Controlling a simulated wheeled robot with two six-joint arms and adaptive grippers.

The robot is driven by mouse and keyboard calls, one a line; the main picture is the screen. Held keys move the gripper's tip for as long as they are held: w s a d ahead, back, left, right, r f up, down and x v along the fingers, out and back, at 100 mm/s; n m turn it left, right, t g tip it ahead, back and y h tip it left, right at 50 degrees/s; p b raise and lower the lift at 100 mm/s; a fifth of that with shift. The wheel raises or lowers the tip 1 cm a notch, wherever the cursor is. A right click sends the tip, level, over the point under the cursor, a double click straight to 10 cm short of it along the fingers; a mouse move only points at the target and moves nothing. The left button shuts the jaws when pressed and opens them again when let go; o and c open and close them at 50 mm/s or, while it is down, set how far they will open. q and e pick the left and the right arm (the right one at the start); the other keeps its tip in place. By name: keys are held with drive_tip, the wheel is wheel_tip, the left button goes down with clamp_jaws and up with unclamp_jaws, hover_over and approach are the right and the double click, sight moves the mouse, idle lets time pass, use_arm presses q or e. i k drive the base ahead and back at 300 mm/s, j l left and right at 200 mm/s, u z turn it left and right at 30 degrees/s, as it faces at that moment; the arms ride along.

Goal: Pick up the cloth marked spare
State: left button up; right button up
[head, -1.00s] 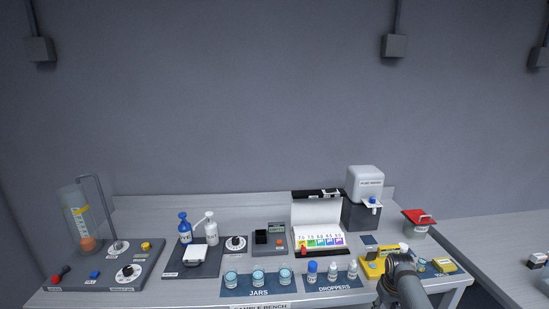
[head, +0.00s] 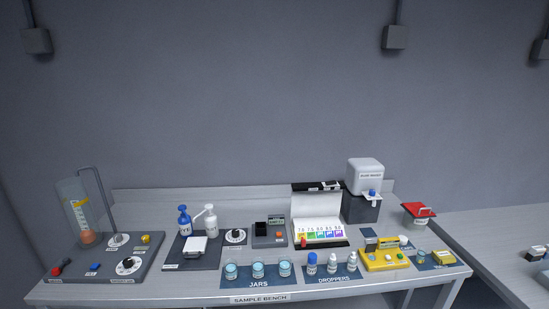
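I cannot read the word spare anywhere in the head view. A small dark blue square (head: 368,232) lies flat on the bench behind the yellow device. A small yellow block-like item (head: 443,257) sits on a dark mat at the bench's right end. I cannot tell whether either one is the cloth. Neither of my grippers is in view.
The sample bench (head: 140,294) holds jars (head: 258,271), droppers (head: 331,263), a yellow device (head: 384,260), a colour chart (head: 320,231), a grey dispenser (head: 364,190) and a red-lidded pot (head: 418,215). Another grey surface (head: 500,240) extends at the right.

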sight(443, 256)
drive_tip(key=z, duration=1.35)
